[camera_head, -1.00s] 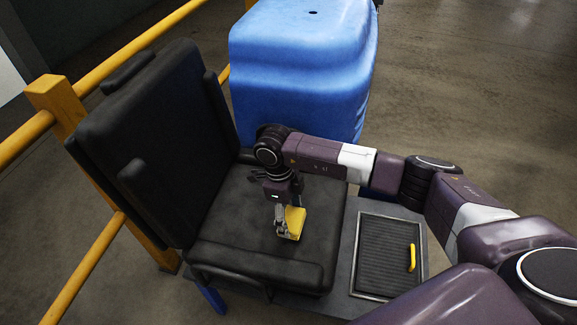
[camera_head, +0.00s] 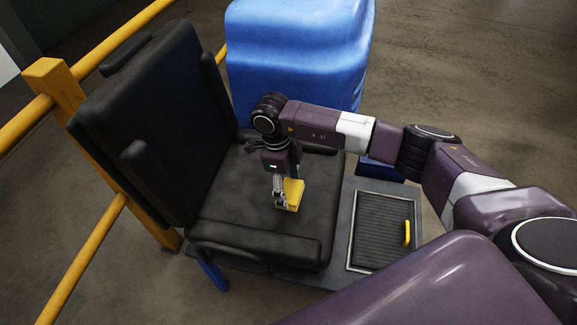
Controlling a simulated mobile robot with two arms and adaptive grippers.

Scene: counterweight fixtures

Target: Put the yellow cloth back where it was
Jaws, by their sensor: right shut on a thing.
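The yellow cloth (camera_head: 293,193) is a small folded yellow piece at the middle of the black seat cushion (camera_head: 235,215). My right gripper (camera_head: 282,205) points down over the seat and is shut on the cloth. The cloth is at or just above the seat surface; I cannot tell whether it touches. The gripper's fingers hide part of the cloth. My left gripper is not in view.
The black seat back (camera_head: 150,130) rises at the left, by a yellow railing (camera_head: 110,60). A blue plastic container (camera_head: 300,60) stands behind the seat. A dark ribbed panel (camera_head: 378,235) with a yellow handle (camera_head: 407,234) lies right of the seat.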

